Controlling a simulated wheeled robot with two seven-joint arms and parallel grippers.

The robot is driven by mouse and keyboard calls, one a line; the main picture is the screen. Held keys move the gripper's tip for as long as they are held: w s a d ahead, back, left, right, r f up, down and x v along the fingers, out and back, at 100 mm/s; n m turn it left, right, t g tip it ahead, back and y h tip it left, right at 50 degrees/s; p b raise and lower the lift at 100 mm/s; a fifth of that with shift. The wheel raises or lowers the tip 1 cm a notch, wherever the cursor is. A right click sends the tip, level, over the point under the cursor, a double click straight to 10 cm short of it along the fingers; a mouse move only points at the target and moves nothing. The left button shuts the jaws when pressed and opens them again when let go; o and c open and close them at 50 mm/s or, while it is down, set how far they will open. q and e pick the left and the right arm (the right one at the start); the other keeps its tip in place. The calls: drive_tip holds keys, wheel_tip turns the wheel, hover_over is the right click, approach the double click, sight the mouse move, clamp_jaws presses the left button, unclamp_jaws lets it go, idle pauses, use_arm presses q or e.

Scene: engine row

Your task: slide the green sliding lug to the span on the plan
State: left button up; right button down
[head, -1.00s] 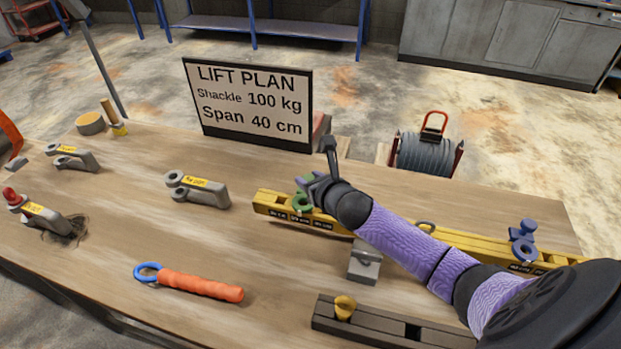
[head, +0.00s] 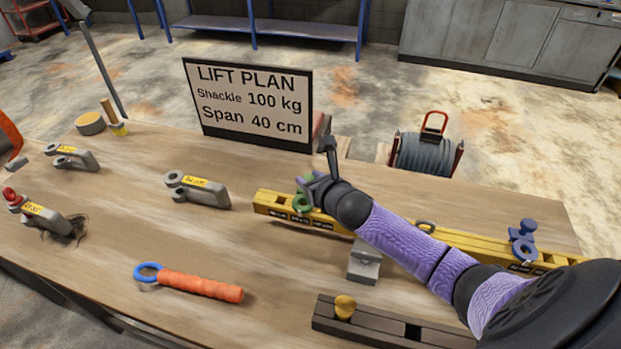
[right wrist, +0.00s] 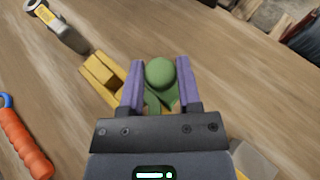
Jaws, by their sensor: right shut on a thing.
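The green sliding lug (head: 302,201) sits on the yellow beam (head: 470,242) near its left end. In the right wrist view the lug's round green top (right wrist: 160,72) is between the two purple fingers of my right gripper (right wrist: 160,80). The right gripper (head: 310,184) is shut on the lug in the head view. The beam's left end also shows in the right wrist view (right wrist: 100,72). Small dark labels run along the beam's front, too small to read surely. The lift plan board (head: 250,104) reads Shackle 100 kg and Span 40 cm. My left gripper is not in view.
A blue lug (head: 523,243) sits near the beam's right end. An orange-handled tool (head: 200,285) and several grey shackles, one here (head: 198,190), lie left.

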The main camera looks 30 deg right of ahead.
drive_tip(key=s+d+p, duration=0.1)
drive_tip(key=s+d, duration=0.2)
drive_tip(key=shift+s+d+p, duration=0.1)
drive_tip(key=shift+s+p, duration=0.3)
drive_tip(key=shift+c, duration=1.5)
unclamp_jaws()
drive_tip(key=p+v, duration=0.3)
drive_tip(key=v, duration=0.7)
drive_tip(key=shift+f, duration=0.1)
